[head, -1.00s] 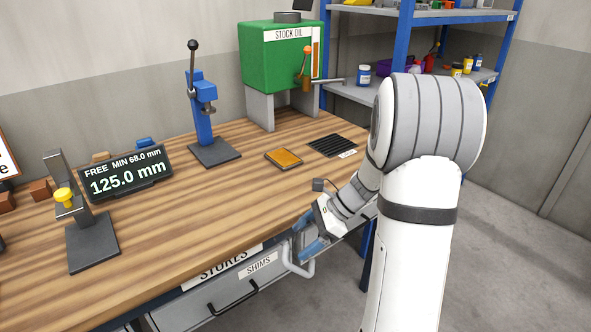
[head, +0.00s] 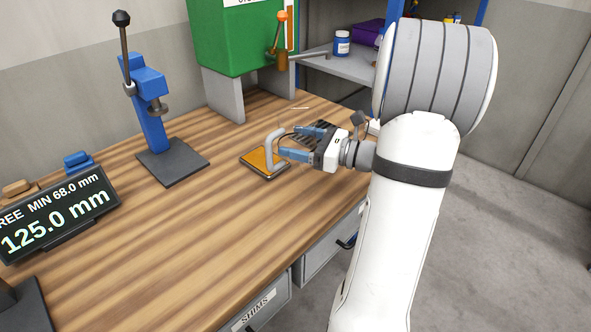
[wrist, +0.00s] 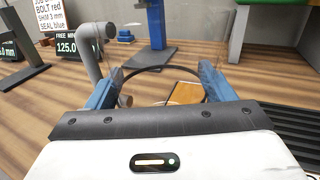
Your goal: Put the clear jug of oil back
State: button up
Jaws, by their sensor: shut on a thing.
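The clear jug, seen mainly by its thick grey handle (head: 271,150), is between the blue fingers of my gripper (head: 290,141). In the wrist view its grey handle (wrist: 88,60) stands at the left and a thin dark rim arcs between the fingers. Its clear wall is nearly invisible, and I cannot make out any oil in it. My gripper is shut on the jug, above the right part of the bench. In the head view the jug overlaps an orange-topped pad (head: 257,163); I cannot tell whether it touches it.
A black slatted grate (head: 325,130) lies behind my gripper. The green oil tank (head: 225,45) with its tap stands at the back on grey legs. A blue press (head: 150,105) stands to the left. The wooden bench (head: 190,235) is clear in front.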

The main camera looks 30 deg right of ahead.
aim_at(300, 166)
notch_tip(300, 166, down, 7)
jog(key=shift+f+b, duration=0.1)
jog(key=shift+b, duration=0.2)
jog(key=shift+s, duration=0.1)
jog(key=o, duration=1.1)
jog(key=shift+d, duration=0.1)
jog(key=v, duration=1.2)
